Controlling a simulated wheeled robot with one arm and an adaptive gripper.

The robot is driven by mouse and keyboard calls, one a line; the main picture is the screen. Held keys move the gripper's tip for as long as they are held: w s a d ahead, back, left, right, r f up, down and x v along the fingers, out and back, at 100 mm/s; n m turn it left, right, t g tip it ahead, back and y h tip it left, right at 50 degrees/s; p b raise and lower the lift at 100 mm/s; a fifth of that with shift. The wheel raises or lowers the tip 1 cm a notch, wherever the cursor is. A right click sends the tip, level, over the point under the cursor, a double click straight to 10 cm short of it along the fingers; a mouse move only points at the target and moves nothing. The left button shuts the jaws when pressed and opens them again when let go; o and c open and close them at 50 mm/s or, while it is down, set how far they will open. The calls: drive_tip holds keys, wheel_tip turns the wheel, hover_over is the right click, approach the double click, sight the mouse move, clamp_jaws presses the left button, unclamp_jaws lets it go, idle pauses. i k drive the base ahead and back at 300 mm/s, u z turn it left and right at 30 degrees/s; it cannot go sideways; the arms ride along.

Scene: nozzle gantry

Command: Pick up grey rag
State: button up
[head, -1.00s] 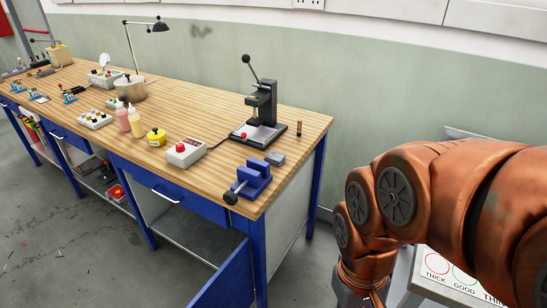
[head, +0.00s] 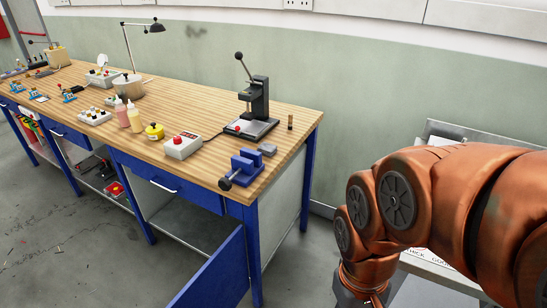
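A small flat grey piece (head: 267,149) lies on the wooden bench top near its right end, just behind the blue vise (head: 242,169). It may be the grey rag, but it is too small to tell cloth from a solid block. No other grey cloth is clear in view. My orange arm fills the lower right of the head view, apart from the bench and to its right. It runs down past the bottom edge, and my gripper's fingers are out of the picture.
A black press (head: 254,110), a white box with a red button (head: 183,146) and a yellow pot (head: 154,131) stand near the grey piece. A blue door (head: 212,275) hangs open below the bench. A grey stand (head: 440,262) is partly hidden behind my arm.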

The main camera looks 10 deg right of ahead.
sight(268, 149)
drive_tip(key=k, duration=0.9)
drive_tip(key=u, duration=0.75)
drive_tip(key=i, duration=1.5)
drive_tip(key=z, duration=0.5)
drive_tip(key=i, duration=0.6)
drive_tip(key=u, duration=0.05)
